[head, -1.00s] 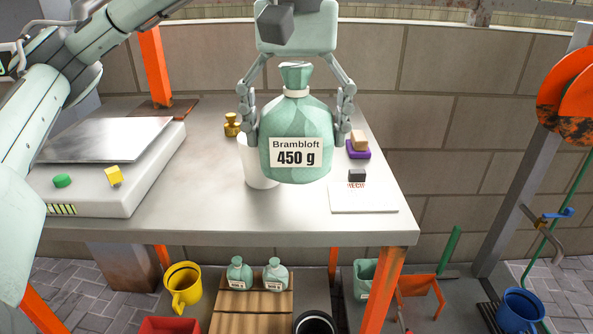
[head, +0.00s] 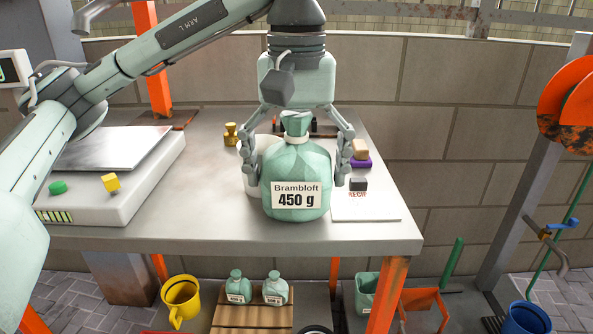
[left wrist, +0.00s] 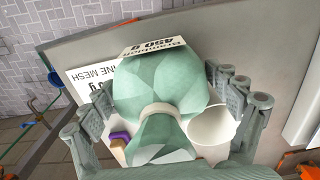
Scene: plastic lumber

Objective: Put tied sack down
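The tied sack (head: 296,165) is green, with a pale tie at its neck and a label reading "Brambloft 450 g". It stands upright near the front of the grey table (head: 200,225) and appears to rest on it. My left gripper (head: 296,180) is around the sack from above, one finger on each side. In the left wrist view the sack (left wrist: 160,90) sits between the finger pads, with narrow gaps, so the gripper looks slightly open. The sack's underside is hidden. My right gripper is not in view.
A white cup (head: 252,180) stands close behind the sack's left side. A printed card (head: 370,208) with a dark block (head: 358,184) lies to the right, near a purple block (head: 361,163). A scale (head: 110,190) fills the left.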

